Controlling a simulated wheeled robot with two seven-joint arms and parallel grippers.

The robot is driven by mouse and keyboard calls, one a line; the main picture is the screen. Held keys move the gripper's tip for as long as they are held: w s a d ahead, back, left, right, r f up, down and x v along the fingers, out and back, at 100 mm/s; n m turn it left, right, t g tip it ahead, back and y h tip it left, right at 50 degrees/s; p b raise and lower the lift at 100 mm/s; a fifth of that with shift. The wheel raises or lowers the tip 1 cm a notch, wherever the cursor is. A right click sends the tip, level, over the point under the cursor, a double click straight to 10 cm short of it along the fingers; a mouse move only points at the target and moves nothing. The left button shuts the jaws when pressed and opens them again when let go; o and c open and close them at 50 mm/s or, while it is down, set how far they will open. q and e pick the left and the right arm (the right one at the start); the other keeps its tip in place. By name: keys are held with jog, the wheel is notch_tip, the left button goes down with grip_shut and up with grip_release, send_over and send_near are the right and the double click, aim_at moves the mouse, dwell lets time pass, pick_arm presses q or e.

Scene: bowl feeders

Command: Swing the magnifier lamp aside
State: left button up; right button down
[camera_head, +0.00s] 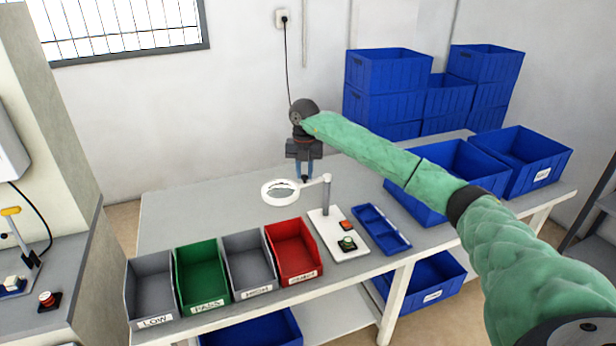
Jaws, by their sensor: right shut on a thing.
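The magnifier lamp has a white ring head (271,198) around a lens, and a thin white arm running right to a grey post (326,196). The post stands on a white base plate (325,240) on the grey table. The ring hangs to the left of the post, above the back edges of the bins. My right gripper (304,172) reaches over from the right and points down, with its fingers shut on the lamp at the ring's back right side, near its arm. The exact grip spot is small and partly hidden by the fingers. My left gripper is out of view.
Grey, green, grey and red bins (291,252) line the table's front edge. A small blue tray (381,230) lies right of the base plate, which carries a green button and a red one. Large blue crates (520,160) stand at the right. The table's back left is clear.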

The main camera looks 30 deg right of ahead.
jog(key=shift+w+m, duration=0.5)
jog(key=shift+m, duration=0.2)
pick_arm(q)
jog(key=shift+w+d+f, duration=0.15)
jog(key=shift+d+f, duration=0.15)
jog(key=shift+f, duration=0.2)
pick_arm(e)
jog(key=shift+r, duration=0.15)
jog(key=c, duration=1.3)
grip_release()
jog(key=shift+w, duration=0.1)
jog(key=shift+o, duration=0.2)
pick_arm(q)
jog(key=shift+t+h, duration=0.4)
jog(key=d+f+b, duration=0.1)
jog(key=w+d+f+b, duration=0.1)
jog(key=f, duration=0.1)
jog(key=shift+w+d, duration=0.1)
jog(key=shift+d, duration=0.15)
pick_arm(e)
notch_tip(320, 180, up, 8)
jog(key=shift+f, duration=0.2)
